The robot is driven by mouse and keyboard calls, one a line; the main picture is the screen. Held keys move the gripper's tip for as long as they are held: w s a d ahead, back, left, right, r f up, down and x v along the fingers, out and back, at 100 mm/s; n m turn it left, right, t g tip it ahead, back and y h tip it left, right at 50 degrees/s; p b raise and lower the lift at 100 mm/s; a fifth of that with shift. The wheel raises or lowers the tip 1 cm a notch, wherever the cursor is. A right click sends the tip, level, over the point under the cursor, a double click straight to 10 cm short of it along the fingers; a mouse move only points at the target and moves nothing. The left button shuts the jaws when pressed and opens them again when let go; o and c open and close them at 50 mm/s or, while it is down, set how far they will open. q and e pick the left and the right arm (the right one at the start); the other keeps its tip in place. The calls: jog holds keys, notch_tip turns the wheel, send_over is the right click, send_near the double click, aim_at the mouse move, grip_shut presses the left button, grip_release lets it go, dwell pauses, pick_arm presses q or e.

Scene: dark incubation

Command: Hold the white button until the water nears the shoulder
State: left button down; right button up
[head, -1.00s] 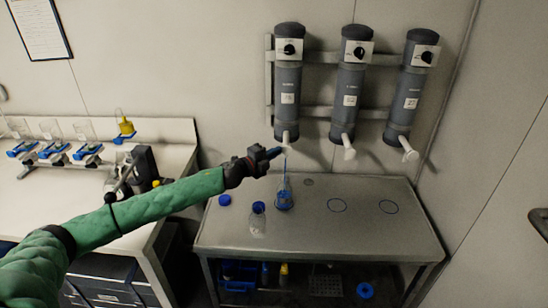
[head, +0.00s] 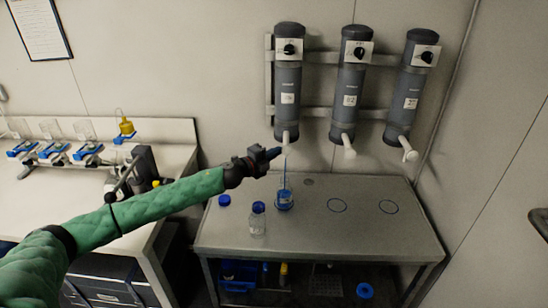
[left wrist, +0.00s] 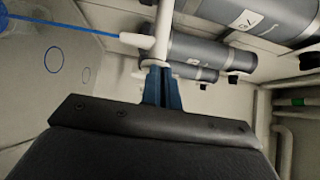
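A grey dispenser (head: 288,90) hangs leftmost on the wall, with a white spout (head: 286,136) at its bottom. My left gripper (head: 275,152) is at this spout, its blue fingers together. In the left wrist view the shut fingertips (left wrist: 161,72) meet the white part below the dispenser; whether they press the white button is hard to see. A thin blue stream (head: 286,170) runs down from the spout into a clear vessel (head: 285,197) on the table. The vessel looks blue low down; its exact water level and shoulder are too small to tell. My right gripper is not in view.
Two more dispensers (head: 350,90) hang to the right. The table's right side (head: 365,230) is clear except for marked circles.

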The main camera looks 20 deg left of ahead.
pick_arm(q)
jog(key=shift+w+r, duration=0.2)
jog(key=shift+r, duration=0.1)
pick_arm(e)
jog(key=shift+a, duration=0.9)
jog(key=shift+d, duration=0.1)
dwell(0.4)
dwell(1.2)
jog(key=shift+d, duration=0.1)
